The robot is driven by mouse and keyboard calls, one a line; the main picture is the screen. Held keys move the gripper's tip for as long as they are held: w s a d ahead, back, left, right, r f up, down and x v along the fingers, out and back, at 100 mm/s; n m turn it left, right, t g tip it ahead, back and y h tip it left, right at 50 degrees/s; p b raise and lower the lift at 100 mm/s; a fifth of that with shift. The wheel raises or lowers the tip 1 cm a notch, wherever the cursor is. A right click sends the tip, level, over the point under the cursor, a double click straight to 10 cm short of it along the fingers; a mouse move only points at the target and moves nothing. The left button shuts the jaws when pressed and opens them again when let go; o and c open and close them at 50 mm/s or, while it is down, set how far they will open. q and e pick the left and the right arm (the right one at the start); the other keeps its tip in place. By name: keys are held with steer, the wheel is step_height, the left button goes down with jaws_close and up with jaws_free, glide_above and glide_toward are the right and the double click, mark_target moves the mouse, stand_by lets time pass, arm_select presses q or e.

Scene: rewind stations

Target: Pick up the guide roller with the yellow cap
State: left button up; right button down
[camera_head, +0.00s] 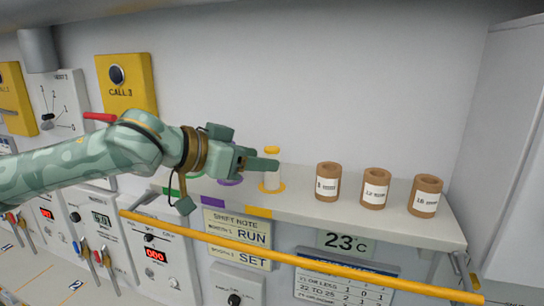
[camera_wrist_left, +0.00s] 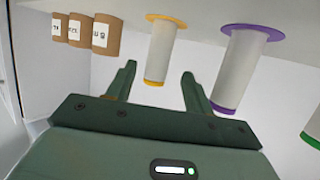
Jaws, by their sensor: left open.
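The guide roller with the yellow cap (camera_head: 271,180) stands upright on the shelf, a pale cylinder with a yellow-orange flange at its base. It also shows in the left wrist view (camera_wrist_left: 160,55), in line with the gap between my fingers. My left gripper (camera_head: 264,160) is open and empty, its fingers pointing at this roller. In the head view a finger overlaps the roller's upper part. Whether they touch, I cannot tell. A purple-flanged roller (camera_wrist_left: 240,70) and a green-flanged one (camera_wrist_left: 312,134) stand beside it, mostly hidden by my arm in the head view. My right gripper is not in view.
Several brown labelled cores (camera_head: 375,188) stand on the shelf to the right. A yellow rail (camera_head: 300,258) runs along below the shelf front (camera_head: 300,216). Yellow call panels (camera_head: 127,82) and a dial panel are on the wall at left.

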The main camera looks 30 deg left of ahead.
mark_target(279, 159)
arm_select(q)
steer(key=shift+w+d, duration=0.1)
steer(key=shift+d, duration=0.1)
steer(key=shift+w+d+p, duration=0.25)
steer(key=shift+w+p, duration=0.3)
steer(key=shift+p, duration=0.25)
steer(key=p+x, duration=0.2)
steer(key=x, duration=0.1)
steer(key=shift+w, duration=0.2)
steer(key=shift+w+d+f, duration=0.2)
steer(key=shift+w, duration=0.2)
steer(key=shift+s, duration=0.1)
steer(key=c, duration=1.1)
